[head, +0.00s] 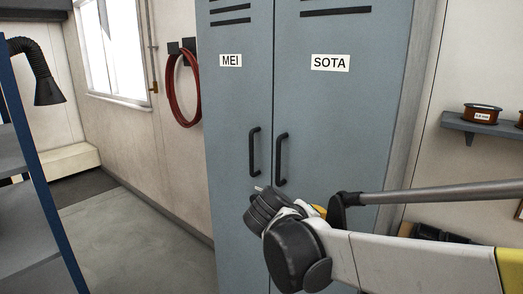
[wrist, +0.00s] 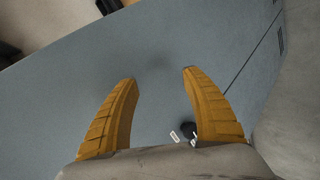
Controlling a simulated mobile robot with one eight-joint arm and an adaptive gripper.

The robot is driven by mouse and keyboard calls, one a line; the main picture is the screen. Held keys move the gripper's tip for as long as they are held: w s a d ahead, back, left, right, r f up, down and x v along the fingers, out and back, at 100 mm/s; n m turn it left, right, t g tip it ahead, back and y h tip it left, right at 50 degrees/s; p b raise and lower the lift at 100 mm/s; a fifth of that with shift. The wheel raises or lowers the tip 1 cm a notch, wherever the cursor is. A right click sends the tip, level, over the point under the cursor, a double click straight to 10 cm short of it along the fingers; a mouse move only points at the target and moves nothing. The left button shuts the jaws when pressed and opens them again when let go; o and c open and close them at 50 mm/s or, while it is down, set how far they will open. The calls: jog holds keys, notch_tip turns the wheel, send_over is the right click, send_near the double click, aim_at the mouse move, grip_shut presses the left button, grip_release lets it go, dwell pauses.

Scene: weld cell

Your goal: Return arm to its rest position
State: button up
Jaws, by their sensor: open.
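My gripper (wrist: 159,74) shows in the wrist view with its two yellow fingers spread apart and nothing between them. Beyond the fingers is the blue-grey face of the locker (wrist: 160,50). In the head view my arm reaches in from the right, in front of the locker (head: 235,110). Only a little yellow of the gripper shows there, and the dark wrist joints hide the rest. The arm's end overlaps the lower end of the right door handle (head: 281,160) in the picture; I cannot tell whether they touch.
Both locker doors, labelled MEI (head: 231,60) and SOTA (head: 330,63), look shut. A shelf (head: 484,126) with spools is on the right wall. A red hose (head: 173,95) hangs left of the locker. A blue-framed rack (head: 40,170) stands at left, with clear floor (head: 140,235) between.

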jog(key=s+d+f+m+y, duration=0.2)
jog(key=s+m+y, duration=0.1)
jog(key=s, duration=0.7)
jog(key=s+d+f+m+y, duration=0.3)
jog(key=s, duration=0.8)
jog(key=shift+s+d+m+g+y, duration=0.15)
jog(key=shift+m+g+y, duration=0.15)
